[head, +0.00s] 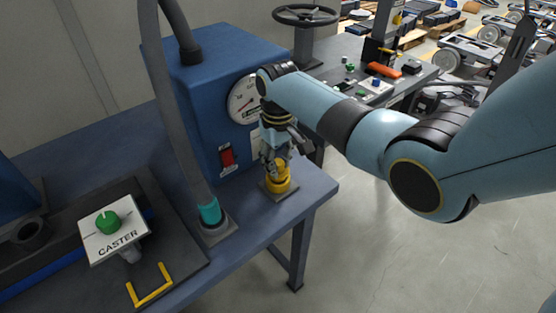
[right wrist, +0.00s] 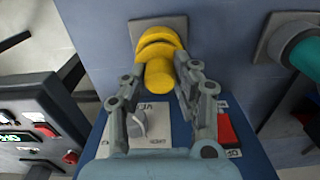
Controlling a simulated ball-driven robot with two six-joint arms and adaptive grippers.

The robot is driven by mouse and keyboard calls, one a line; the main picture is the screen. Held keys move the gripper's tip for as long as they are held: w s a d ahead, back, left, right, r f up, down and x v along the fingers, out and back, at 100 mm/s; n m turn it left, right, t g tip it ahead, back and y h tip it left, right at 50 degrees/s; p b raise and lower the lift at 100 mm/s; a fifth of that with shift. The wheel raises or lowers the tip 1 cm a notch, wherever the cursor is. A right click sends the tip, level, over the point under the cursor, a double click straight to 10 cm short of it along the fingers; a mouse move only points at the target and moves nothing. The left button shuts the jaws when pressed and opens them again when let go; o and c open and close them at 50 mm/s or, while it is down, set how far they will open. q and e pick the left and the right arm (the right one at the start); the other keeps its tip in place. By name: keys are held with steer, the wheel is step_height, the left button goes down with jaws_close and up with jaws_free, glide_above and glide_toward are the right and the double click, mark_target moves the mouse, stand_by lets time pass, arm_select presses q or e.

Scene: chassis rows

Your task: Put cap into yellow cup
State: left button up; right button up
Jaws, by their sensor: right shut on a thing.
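The yellow cup (head: 278,186) stands on a square plate near the right corner of the blue bench. It also shows at the top of the right wrist view (right wrist: 149,33). My right gripper (head: 276,163) points down directly over the cup. It is shut on the yellow cap, whose round stem (right wrist: 159,76) lies between the two fingers (right wrist: 160,80). The cap's wider part overlaps the cup's mouth in the right wrist view. I cannot tell whether it is seated or just above the rim. My left gripper is not in view.
A blue cabinet with a gauge (head: 243,100) and a red switch (head: 227,157) stands close behind the gripper. A grey hose with a teal end (head: 209,211) stands in a holder to the left. A CASTER sign (head: 115,231) is further left. The bench edge is close on the right.

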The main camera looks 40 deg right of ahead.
steer(key=shift+f, duration=0.35)
stand_by(0.3)
steer(key=shift+f+b, duration=0.65)
steer(key=shift+f, duration=0.1)
steer(key=shift+f, duration=0.1)
steer(key=o, duration=1.1)
step_height(320, 180, up, 12)
steer(key=shift+r, duration=0.1)
